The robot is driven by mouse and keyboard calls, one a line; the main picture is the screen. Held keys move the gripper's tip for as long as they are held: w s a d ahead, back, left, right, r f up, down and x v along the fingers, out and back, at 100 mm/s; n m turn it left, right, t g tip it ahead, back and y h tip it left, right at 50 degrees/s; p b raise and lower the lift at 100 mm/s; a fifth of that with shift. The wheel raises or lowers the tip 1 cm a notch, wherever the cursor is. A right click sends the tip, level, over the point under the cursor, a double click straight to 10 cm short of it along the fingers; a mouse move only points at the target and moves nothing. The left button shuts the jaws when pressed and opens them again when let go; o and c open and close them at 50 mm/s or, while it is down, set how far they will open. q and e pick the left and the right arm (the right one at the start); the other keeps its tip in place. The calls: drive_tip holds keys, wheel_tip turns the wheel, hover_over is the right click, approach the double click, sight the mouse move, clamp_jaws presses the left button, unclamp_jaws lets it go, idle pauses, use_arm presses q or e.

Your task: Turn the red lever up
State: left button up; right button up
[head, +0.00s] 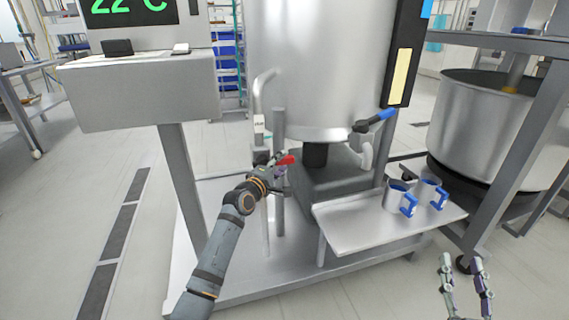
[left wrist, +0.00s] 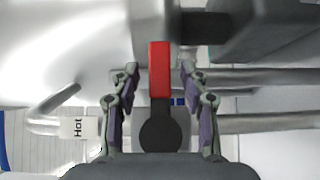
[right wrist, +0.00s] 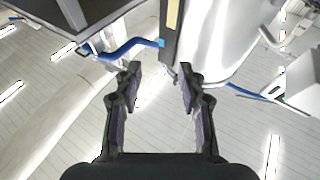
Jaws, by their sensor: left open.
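The red lever (head: 285,160) sits on a dark valve below the large steel tank (head: 310,60), by a pipe with a white tag. In the head view its red handle points right. In the left wrist view the red lever (left wrist: 159,70) lies between the two fingers of my left gripper (left wrist: 160,80), with a gap on each side; the tag there reads "Hot". My left gripper (head: 275,168) is open around the lever and partly hidden by its own arm. My right gripper (head: 467,268) is open and empty at the lower right, away from the lever.
A blue-handled lever (head: 380,118) sits at the tank's lower right. Two mugs with blue handles (head: 408,203) stand on a steel shelf (head: 350,232). A display box (head: 140,92) on a post stands left. A big pot (head: 490,125) stands on a rack at right.

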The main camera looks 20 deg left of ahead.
use_arm(q)
drive_tip(key=shift+w+d+b, duration=0.25)
drive_tip(key=shift+w+b, duration=0.2)
drive_tip(key=shift+w, duration=0.75)
use_arm(e)
drive_tip(key=s+r+n+t+y, duration=0.1)
drive_tip(key=s+r+t, duration=0.3)
drive_tip(key=r, duration=0.5)
drive_tip(key=shift+a+r+t, duration=0.15)
drive_tip(key=shift+r+t, duration=0.1)
drive_tip(key=shift+t, duration=0.05)
use_arm(q)
clamp_jaws()
